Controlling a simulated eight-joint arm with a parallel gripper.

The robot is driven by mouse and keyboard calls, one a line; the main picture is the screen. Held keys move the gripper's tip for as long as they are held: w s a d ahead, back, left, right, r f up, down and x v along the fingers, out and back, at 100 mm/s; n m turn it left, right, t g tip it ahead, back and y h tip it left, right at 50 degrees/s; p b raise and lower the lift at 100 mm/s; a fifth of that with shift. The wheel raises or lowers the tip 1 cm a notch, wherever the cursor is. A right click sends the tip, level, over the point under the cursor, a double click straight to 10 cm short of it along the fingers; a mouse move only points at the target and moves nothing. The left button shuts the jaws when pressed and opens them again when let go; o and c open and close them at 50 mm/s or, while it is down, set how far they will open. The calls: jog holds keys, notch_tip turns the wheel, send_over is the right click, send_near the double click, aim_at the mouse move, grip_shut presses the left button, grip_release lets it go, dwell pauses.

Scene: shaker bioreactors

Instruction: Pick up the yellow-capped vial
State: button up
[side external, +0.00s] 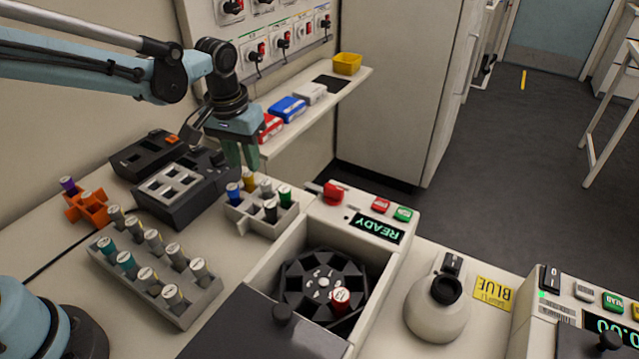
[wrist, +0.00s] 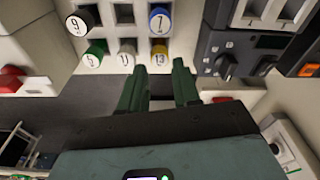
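The yellow-capped vial (side external: 249,182) stands in the back corner of a small white rack (side external: 262,225). In the wrist view its yellow-rimmed cap (wrist: 160,50), marked 13, shows just beyond my fingertips, roughly in line with the gap between them. My gripper (side external: 240,165) has green fingers and hangs pointing down, close above the back of the rack. The vial's lower part is hidden in the rack.
The rack also holds a blue-capped vial (side external: 233,192), a white one (side external: 266,186), a green one (side external: 285,195) and a black one (side external: 270,211). A grey vial rack (side external: 195,312), a grey block device (side external: 175,205) and an open centrifuge (side external: 325,283) stand around it.

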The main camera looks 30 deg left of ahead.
aim_at(247, 174)
jog(key=shift+w+f, duration=0.2)
jog(key=shift+f, duration=2.25)
jog(key=c, duration=0.4)
jog(key=shift+c, duration=0.2)
jog(key=shift+r, duration=0.75)
jog(key=r, duration=0.3)
jog(key=shift+s+d, duration=0.25)
jog(key=shift+d, duration=0.05)
jog(key=s+d+r, duration=0.6)
jog(key=d, duration=0.3)
jog(key=shift+r, duration=0.25)
jog(key=shift+s, duration=0.1)
